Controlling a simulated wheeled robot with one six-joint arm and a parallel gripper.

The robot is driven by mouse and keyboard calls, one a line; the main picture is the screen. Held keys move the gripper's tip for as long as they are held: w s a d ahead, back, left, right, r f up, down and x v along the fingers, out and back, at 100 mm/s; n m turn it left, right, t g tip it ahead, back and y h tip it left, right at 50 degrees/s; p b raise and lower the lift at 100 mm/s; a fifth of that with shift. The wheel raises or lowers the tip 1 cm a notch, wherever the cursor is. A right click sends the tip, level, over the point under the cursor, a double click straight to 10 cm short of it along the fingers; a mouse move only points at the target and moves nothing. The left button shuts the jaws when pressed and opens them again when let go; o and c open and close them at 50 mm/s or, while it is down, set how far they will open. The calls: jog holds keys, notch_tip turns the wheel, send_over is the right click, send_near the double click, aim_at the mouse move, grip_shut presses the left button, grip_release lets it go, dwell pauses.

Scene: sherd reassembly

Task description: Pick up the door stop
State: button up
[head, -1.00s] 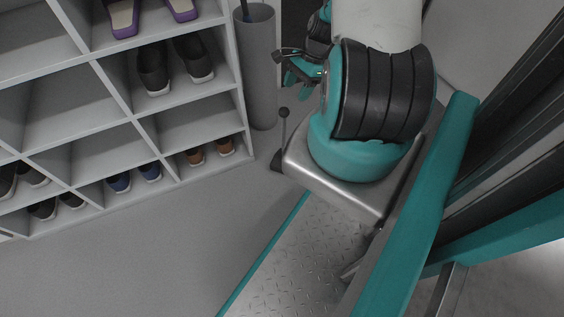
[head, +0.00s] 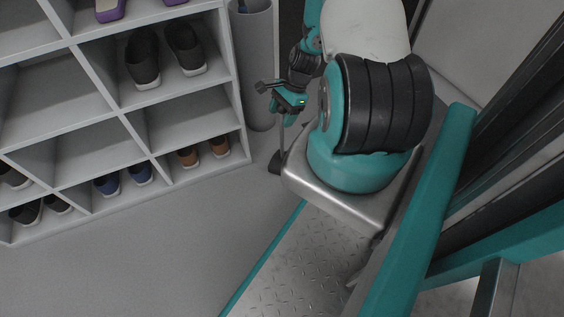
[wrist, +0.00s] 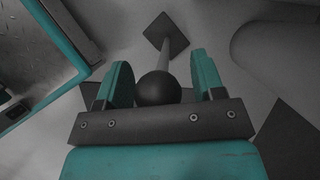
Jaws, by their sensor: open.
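The door stop has a dark square base (head: 275,163) on the floor and a thin upright rod (head: 283,138). In the wrist view its round black knob (wrist: 158,88) sits between my two fingers, with the rod (wrist: 165,55) running to the square base (wrist: 166,34). My gripper (wrist: 161,76) is open, a teal finger on each side of the knob with a gap to each. In the head view my gripper (head: 286,108) is over the top of the rod and hides the knob.
A white shoe rack (head: 243,125) with several shoes stands at the left. A grey cylindrical bin (head: 255,60) stands beside it, close behind my gripper; it also shows in the wrist view (wrist: 280,50). Open grey floor (head: 170,250) lies in front of the rack.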

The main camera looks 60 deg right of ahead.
jog(key=shift+c, duration=0.2)
grip_shut()
jog(key=shift+r, duration=0.1)
notch_tip(320, 180, up, 20)
jog(key=p, duration=0.9)
jog(key=shift+a, duration=0.1)
